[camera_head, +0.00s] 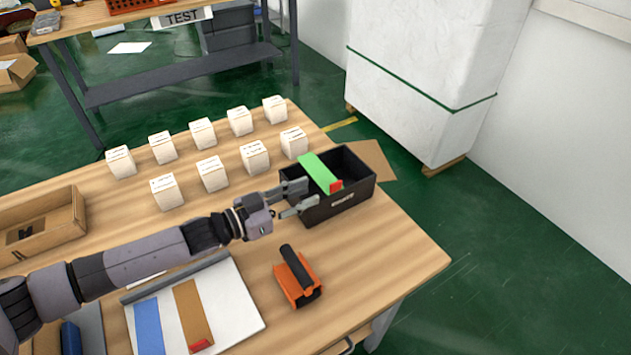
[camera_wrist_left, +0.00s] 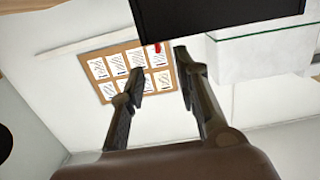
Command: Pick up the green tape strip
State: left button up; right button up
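The green tape strip (camera_head: 319,172), with a red end (camera_head: 336,186), lies at or over the open top of a black box (camera_head: 352,194). Whether it rests on the rim or inside is unclear. My left gripper (camera_head: 310,194) is open at the left side of the box, its fingers pointing toward the strip. Nothing shows between its fingertips in the head view. In the left wrist view, the open fingers (camera_wrist_left: 159,67) are below a dark shape (camera_wrist_left: 215,17), probably the box. A small red patch shows between them. My right gripper is not in view.
Several white boxes (camera_head: 212,173) stand in rows behind my left arm. An orange tape dispenser (camera_head: 297,277) and a white board (camera_head: 240,305) with a blue strip (camera_head: 148,325) and brown strip (camera_head: 192,315) are in front. A cardboard tray (camera_head: 70,232) is at left.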

aim_at(331, 185)
pick_arm(q)
jog(key=p+x, duration=0.1)
jog(key=x, duration=0.2)
jog(key=shift+d+r, duration=0.15)
jog(key=shift+d, duration=0.2)
jog(key=x, duration=0.3)
jog(key=shift+w+d+p, duration=0.15)
jog(key=shift+w+p, duration=0.05)
jog(key=shift+p, duration=0.15)
jog(key=shift+w+d+f, duration=0.15)
jog(key=shift+f, duration=0.05)
jog(key=c, duration=0.3)
grip_shut()
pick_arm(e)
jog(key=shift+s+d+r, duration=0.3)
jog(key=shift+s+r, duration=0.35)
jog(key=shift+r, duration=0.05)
